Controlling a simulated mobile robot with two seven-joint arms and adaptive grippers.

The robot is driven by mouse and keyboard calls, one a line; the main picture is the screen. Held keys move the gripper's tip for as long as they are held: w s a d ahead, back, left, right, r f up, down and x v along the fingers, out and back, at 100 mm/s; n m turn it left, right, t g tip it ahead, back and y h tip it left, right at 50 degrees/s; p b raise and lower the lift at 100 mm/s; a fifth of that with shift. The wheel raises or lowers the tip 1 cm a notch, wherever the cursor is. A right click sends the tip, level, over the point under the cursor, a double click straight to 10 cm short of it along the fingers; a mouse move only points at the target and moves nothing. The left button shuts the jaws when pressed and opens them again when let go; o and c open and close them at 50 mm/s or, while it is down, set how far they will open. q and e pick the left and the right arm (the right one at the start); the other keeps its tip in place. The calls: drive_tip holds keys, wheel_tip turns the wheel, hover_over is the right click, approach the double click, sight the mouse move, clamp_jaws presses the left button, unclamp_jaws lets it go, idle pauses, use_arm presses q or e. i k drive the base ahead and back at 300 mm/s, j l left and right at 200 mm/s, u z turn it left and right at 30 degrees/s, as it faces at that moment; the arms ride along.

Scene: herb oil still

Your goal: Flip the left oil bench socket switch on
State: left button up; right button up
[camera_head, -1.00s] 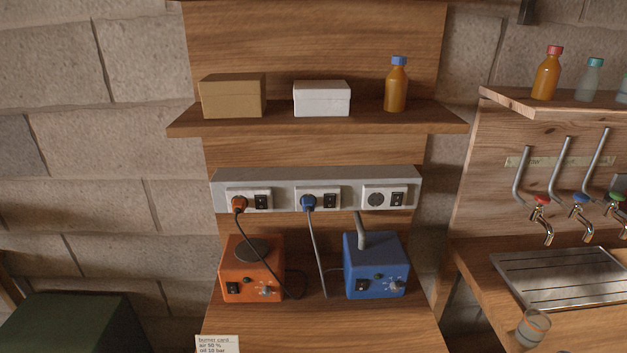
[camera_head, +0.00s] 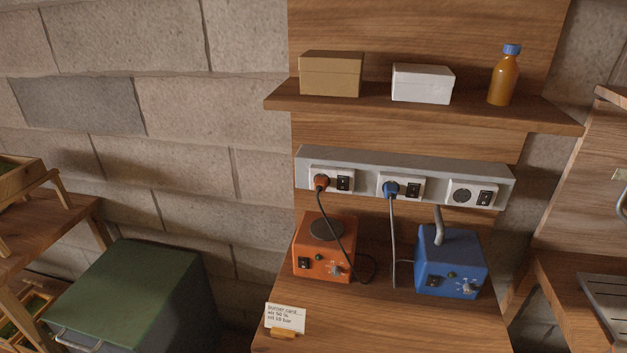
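A grey socket strip (camera_head: 405,168) is mounted on the wooden back panel, with three socket units. The left socket switch (camera_head: 343,183) is a small black rocker; whether it is on or off is too small to tell. An orange plug (camera_head: 321,182) sits in the socket beside it, its dark cord running down by the orange heater (camera_head: 325,248). The middle unit holds a blue plug (camera_head: 390,189) beside its own black switch (camera_head: 412,190). The right unit has an empty socket (camera_head: 462,195) and a black switch (camera_head: 485,198). Neither gripper is in view.
A blue device (camera_head: 450,262) stands on the bench right of the orange heater, and a burner card (camera_head: 285,318) stands at front left. The shelf (camera_head: 470,113) above holds two boxes and a bottle. A green-topped chest (camera_head: 125,290) stands left of the bench.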

sight(342, 182)
drive_tip(key=l+u, duration=0.3)
drive_tip(key=k+l+u, duration=0.1)
drive_tip(key=l+u, duration=0.2)
drive_tip(key=l, duration=0.15)
drive_tip(key=k+l+u, duration=0.1)
drive_tip(key=l+u, duration=0.15)
drive_tip(key=l, duration=0.15)
